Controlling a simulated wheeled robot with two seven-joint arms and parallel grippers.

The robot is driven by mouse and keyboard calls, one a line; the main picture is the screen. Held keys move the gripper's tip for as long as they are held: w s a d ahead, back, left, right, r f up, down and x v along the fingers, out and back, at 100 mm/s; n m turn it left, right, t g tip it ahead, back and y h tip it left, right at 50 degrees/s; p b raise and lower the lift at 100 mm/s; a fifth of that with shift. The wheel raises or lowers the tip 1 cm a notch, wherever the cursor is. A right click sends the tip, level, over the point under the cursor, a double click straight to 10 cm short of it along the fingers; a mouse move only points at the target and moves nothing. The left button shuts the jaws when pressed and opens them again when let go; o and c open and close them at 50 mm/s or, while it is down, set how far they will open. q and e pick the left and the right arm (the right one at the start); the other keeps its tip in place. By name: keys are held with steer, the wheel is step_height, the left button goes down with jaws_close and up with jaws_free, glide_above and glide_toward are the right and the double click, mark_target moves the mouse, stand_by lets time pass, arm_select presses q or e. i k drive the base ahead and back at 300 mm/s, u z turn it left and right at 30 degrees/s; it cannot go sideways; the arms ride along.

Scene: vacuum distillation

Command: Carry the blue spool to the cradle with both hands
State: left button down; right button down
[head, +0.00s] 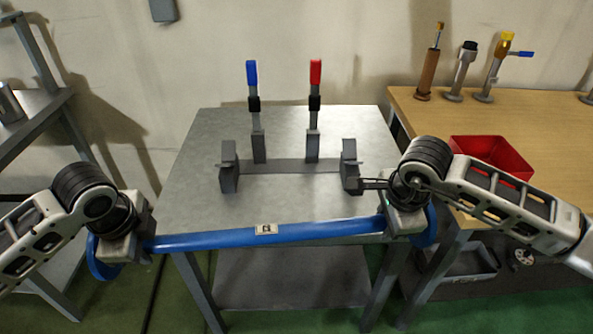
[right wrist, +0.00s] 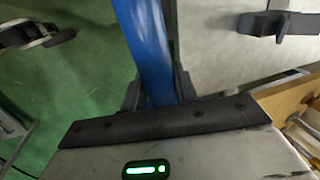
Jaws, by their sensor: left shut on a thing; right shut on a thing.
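The blue spool (head: 200,242) is a long blue bar with a round flange at each end and a small label near its middle. It spans in front of the metal table's near edge in the head view, nearly level, its right side a little higher. My left gripper (head: 145,247) is shut on its left end, and my right gripper (head: 388,224) is shut on its right end. The spool's bar also shows between the jaws in the right wrist view (right wrist: 148,45). The grey cradle (head: 285,167) stands empty on the table, beyond the spool, with upright supports at both sides.
A blue-handled clamp (head: 252,85) and a red-handled clamp (head: 315,85) stand upright at the cradle's back. The metal table (head: 200,205) is bare in front of the cradle. A wooden bench (head: 410,120) at right holds a red bin (head: 490,155) and several tools.

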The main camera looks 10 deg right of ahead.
mark_target(290, 172)
steer(key=z, duration=0.2)
steer(key=i, duration=1)
